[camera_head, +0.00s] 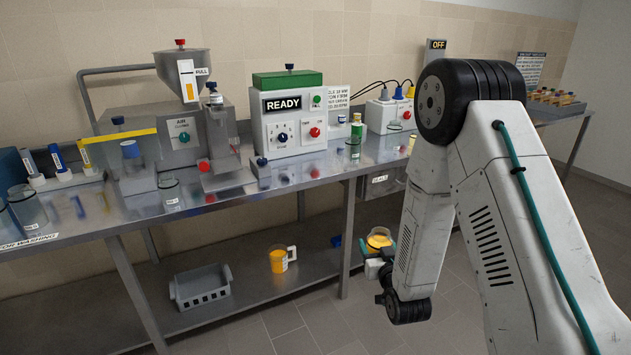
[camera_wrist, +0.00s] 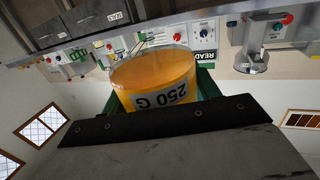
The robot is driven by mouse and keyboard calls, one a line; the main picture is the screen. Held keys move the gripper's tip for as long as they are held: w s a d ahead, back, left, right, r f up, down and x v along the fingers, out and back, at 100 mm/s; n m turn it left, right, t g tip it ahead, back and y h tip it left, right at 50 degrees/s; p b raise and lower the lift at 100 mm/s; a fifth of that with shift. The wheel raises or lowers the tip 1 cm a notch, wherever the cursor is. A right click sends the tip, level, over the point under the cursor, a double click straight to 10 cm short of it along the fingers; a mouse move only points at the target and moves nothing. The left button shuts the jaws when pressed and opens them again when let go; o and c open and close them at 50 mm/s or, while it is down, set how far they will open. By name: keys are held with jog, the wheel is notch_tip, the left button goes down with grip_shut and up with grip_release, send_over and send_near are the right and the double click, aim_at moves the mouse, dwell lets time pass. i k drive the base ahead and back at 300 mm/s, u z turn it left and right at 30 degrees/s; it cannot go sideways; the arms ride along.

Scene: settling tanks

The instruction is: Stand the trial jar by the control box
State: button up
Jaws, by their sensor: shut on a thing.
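My gripper (camera_head: 378,254) is shut on an orange-yellow jar (camera_head: 379,240), low in front of the bench and clear of it. My arm hides part of the bench's right side.
The steel bench (camera_head: 225,203) holds a hopper machine (camera_head: 182,68), clear jars (camera_head: 168,190), a green jar (camera_head: 355,135) and a white unit with coloured knobs (camera_head: 385,113). A yellow jug (camera_head: 279,260) and grey basket (camera_head: 201,289) sit on the lower shelf.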

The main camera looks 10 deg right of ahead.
aim_at(327, 168)
jog(key=z, duration=0.85)
jog(key=i, duration=1.1)
jog(key=z, duration=0.25)
